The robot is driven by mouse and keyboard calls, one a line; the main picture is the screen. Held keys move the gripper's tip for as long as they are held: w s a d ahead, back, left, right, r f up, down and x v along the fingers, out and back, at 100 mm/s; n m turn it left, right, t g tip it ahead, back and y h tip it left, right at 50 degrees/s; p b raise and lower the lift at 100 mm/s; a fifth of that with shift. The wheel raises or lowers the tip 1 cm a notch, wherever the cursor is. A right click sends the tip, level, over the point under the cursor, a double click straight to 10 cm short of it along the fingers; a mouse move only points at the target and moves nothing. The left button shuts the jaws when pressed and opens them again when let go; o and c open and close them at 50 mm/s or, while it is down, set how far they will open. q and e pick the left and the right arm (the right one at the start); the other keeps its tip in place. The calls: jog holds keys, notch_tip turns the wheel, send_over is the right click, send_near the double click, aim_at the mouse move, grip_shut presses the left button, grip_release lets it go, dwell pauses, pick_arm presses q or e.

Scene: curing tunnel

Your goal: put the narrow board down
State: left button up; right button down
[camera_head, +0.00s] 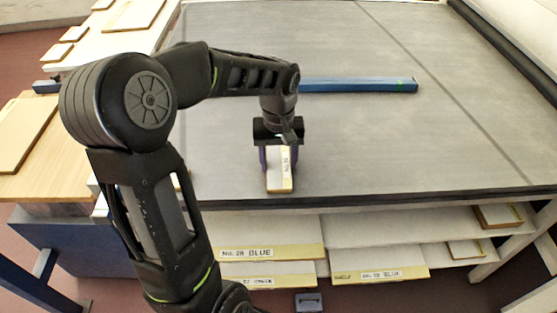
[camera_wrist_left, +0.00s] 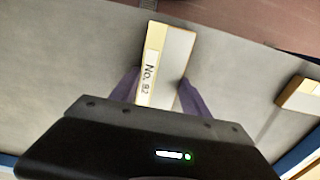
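The narrow board (camera_head: 280,182) is a small pale block with a yellowish edge and a white label. In the left wrist view the label on the board (camera_wrist_left: 168,60) reads No. 82. My left gripper (camera_head: 280,168) points down near the front edge of the grey table (camera_head: 350,150). Its purple fingers (camera_wrist_left: 160,85) stand close along both sides of the board, shut on it. Whether the board's underside touches the table cannot be told. My right gripper is in neither view.
A blue bar (camera_head: 360,85) lies across the table behind the gripper. Labelled shelf boards (camera_head: 260,253) sit below the front edge. Wooden boards (camera_head: 22,130) lie on a side bench at the left. A dark rail (camera_head: 510,50) runs along the right. The table's right half is clear.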

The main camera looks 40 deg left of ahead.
aim_at(279, 166)
pick_arm(q)
jog(key=o, duration=0.5)
notch_tip(279, 166, up, 12)
jog(key=shift+r, duration=0.2)
dwell(0.4)
dwell(0.4)
